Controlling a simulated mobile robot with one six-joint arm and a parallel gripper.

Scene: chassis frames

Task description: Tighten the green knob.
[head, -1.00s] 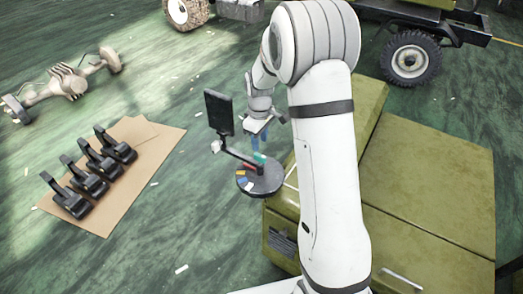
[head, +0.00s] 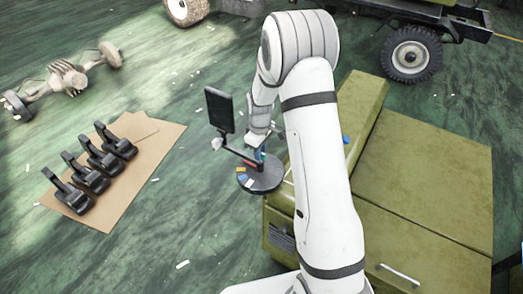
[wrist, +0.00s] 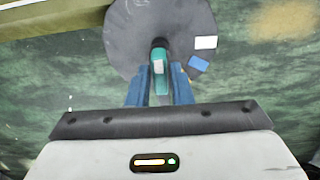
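The green knob (wrist: 159,72) is an upright, teal, elongated piece above a round dark disc base (wrist: 130,30) in the wrist view. My gripper (wrist: 162,72) has its two blue fingers on either side of the knob, very close to it. I cannot tell whether they press on it. In the head view my gripper (head: 258,154) points down at the stand's base (head: 262,183), below and right of the upright black panel (head: 220,110). The knob is mostly hidden there by the fingers.
Coloured patches, including a white one (wrist: 206,43) and a blue one (wrist: 199,63), lie on the disc. A green cabinet (head: 425,185) stands right of my arm, with a blue item (head: 346,140) near it.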

